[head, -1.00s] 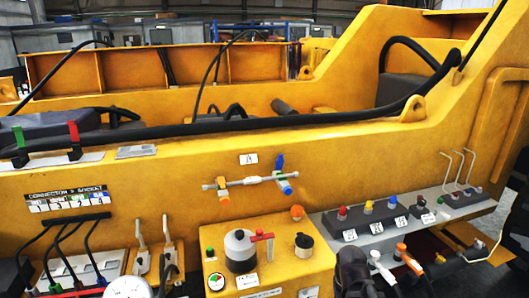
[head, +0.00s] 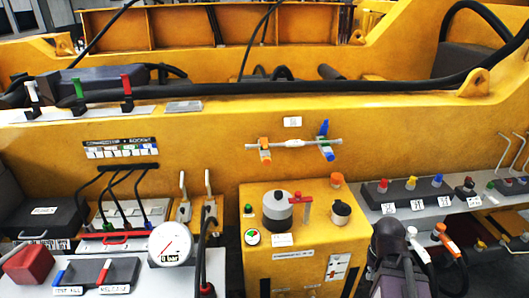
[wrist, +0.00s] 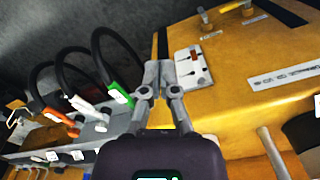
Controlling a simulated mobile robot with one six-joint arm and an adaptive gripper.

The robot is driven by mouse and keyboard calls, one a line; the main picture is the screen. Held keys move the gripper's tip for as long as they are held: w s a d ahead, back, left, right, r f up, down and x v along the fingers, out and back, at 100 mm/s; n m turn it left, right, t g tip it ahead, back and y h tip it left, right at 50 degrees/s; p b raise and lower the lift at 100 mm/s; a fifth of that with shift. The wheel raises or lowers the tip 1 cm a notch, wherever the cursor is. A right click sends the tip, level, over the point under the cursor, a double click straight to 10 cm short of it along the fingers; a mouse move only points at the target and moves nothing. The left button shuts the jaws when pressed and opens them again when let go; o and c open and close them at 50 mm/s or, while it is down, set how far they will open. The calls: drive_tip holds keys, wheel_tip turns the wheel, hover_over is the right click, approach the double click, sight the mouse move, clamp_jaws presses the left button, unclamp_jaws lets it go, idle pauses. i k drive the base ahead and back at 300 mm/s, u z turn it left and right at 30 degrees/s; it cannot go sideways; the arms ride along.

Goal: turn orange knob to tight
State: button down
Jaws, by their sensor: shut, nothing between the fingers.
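In the head view, an orange knob (head: 337,180) stands on the top of the yellow box, at its back edge, behind a black round cap (head: 341,212). My gripper's fingers do not show clearly in the head view; a dark part of my arm stands at the lower right, in front of the box's right side. In the wrist view, my gripper (wrist: 159,76) is shut and empty, its tips together. A white plate (wrist: 192,67) with dark marks on a yellow surface is just beyond the tips. The orange knob cannot be made out for sure in the wrist view.
A grey canister (head: 277,210) and a red lever (head: 307,199) stand beside the cap. A pipe with an orange valve (head: 265,150) and a blue valve (head: 325,148) is on the wall behind. In the wrist view, black hoses with a green end (wrist: 120,92) lie left of my gripper.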

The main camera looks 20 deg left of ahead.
sight(266, 160)
drive_tip(key=k, duration=1.3)
drive_tip(key=u, duration=0.2)
drive_tip(key=i, duration=0.9)
